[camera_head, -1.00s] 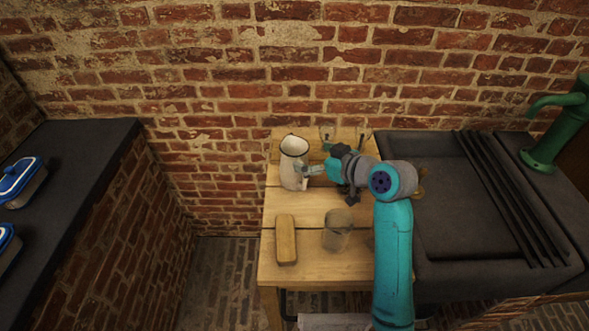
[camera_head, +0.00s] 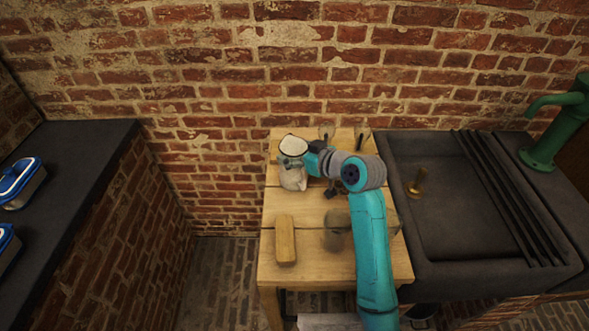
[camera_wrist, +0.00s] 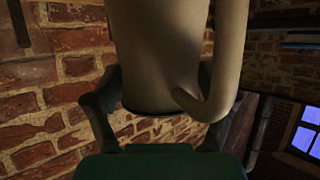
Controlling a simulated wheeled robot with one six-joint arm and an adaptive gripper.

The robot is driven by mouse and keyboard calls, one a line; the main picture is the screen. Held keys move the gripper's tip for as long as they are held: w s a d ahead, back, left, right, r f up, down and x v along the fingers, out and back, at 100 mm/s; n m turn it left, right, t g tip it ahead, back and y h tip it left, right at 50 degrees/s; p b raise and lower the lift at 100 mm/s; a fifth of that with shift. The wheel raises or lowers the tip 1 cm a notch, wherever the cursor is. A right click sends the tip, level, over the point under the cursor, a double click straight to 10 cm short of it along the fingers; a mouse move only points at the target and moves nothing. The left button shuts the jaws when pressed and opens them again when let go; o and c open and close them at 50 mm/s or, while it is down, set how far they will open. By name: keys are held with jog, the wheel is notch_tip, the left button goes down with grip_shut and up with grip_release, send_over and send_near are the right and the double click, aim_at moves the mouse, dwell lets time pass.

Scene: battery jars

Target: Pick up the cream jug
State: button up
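The cream jug (camera_head: 292,178), pale with a dark rim, stands at the back left of the wooden table. My gripper (camera_head: 294,161) is at its upper part, reaching in from the right. In the wrist view the jug (camera_wrist: 160,50) fills the upper middle, appearing rim-down, with its handle (camera_wrist: 231,60) on the right. The fingers of my gripper (camera_wrist: 158,85) lie on either side of the jug near its rim, the right one partly hidden behind the handle. Whether both press on it cannot be told.
On the table (camera_head: 312,210) are a tan block (camera_head: 285,240) and a greyish jar (camera_head: 337,230), with glassware (camera_head: 327,133) at the back. A dark sink (camera_head: 465,200) holding a brass object (camera_head: 418,183) adjoins on the right. A brick wall (camera_head: 230,90) stands behind.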

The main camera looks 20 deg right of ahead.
jog(key=c, duration=1.2)
jog(key=shift+r, duration=0.1)
